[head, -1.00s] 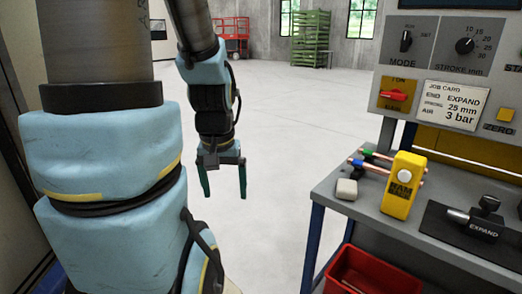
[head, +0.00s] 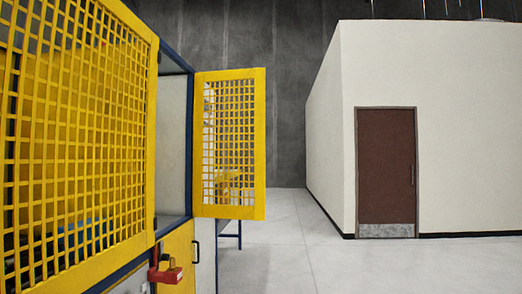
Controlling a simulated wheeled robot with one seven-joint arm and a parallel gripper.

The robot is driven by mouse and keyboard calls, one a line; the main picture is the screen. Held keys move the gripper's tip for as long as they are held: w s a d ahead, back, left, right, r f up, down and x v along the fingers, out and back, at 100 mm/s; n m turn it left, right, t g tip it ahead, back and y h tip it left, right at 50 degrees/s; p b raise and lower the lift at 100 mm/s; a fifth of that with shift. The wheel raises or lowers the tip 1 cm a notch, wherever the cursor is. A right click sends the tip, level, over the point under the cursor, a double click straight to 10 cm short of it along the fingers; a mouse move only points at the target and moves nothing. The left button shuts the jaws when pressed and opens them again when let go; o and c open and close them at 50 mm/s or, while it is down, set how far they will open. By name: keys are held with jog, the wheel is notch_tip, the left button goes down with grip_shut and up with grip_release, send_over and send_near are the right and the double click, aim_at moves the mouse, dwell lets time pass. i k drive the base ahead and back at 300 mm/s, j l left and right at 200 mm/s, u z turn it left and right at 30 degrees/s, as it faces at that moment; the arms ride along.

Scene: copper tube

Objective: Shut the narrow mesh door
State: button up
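The narrow mesh door (head: 259,145), a yellow frame with a yellow grid, stands open in the head view, left of centre. Its left edge meets the far side of the cabinet's blue frame (head: 176,62), and the door sticks out to the right. A bare grey inner wall shows through the opening beside it. A larger yellow mesh panel (head: 151,130) fills the left of the view, nearer to me. My gripper is not in view.
A red fitting (head: 166,273) juts from the cabinet below the opening. A yellow lower panel (head: 176,250) and a black handle (head: 195,252) are beside it. Clear pale floor (head: 285,260) lies to the right, before a white room with a brown door (head: 386,165).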

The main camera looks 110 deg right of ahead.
aim_at(257, 211)
jog(key=z, duration=2.25)
jog(key=l+z, duration=0.1)
jog(key=z, duration=0.3)
jog(key=i+l+z, duration=0.1)
jog(key=z, duration=0.35)
jog(key=i+z, duration=0.15)
jog(key=z, duration=0.25)
jog(key=i+z, duration=0.1)
jog(key=z, duration=0.3)
jog(key=i, duration=8.4)
jog(key=i+l+u, duration=0.35)
jog(key=i, duration=0.25)
jog(key=i+l+u, duration=0.35)
jog(key=i, duration=0.2)
